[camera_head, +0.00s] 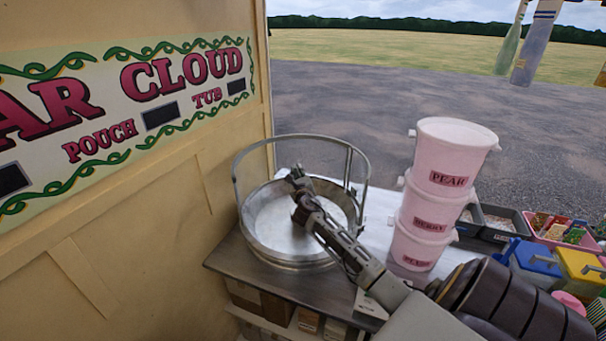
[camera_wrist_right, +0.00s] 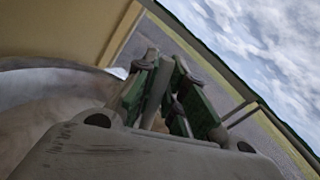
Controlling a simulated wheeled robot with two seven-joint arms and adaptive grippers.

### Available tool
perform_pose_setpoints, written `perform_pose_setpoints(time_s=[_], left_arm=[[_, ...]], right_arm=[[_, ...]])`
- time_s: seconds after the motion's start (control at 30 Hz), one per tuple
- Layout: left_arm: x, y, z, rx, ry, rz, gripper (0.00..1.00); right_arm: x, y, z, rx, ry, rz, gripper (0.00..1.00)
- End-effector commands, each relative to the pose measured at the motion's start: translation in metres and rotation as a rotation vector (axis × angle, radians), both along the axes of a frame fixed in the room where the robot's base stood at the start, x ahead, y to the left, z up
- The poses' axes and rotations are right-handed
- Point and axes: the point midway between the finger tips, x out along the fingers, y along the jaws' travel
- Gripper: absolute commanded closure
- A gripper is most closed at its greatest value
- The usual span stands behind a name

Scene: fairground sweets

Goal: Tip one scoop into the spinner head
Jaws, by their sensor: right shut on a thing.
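The round metal spinner pan (camera_head: 262,252) stands on the counter by the yellow wall, with a clear guard (camera_head: 238,170) around its back. My right gripper (camera_head: 305,205) reaches in from the lower right over the pan's middle. It is shut on a slim grey piece, apparently the scoop's handle, which shows between its green-lined fingers (camera_wrist_right: 168,78) in the right wrist view. The scoop's bowl and any sugar in it cannot be made out. The spinner head in the pan's middle is hidden behind the gripper. My left gripper is not in view.
A stack of pink tubs (camera_head: 420,222), labelled PEAR at the top, stands right of the pan, close to my right arm. Blue (camera_head: 535,262) and yellow boxes (camera_head: 580,272) and trays of packets crowd the right. Boxes sit on a shelf under the counter (camera_head: 235,268).

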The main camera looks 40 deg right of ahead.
Motion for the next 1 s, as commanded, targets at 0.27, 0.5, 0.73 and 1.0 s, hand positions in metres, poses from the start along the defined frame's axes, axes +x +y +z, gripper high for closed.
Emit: perform_pose_setpoints(time_s=[0.27,0.5,0.73,1.0], left_arm=[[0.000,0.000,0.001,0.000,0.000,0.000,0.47],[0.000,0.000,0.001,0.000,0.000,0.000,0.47],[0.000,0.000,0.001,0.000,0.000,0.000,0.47],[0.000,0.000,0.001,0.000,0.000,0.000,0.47]], right_arm=[[0.010,0.016,-0.003,-0.150,0.098,0.001,1.00],[0.018,0.029,-0.011,-0.295,0.190,0.000,1.00],[0.026,0.041,-0.019,-0.425,0.274,0.001,1.00],[0.034,0.053,-0.028,-0.574,0.367,0.000,1.00]])
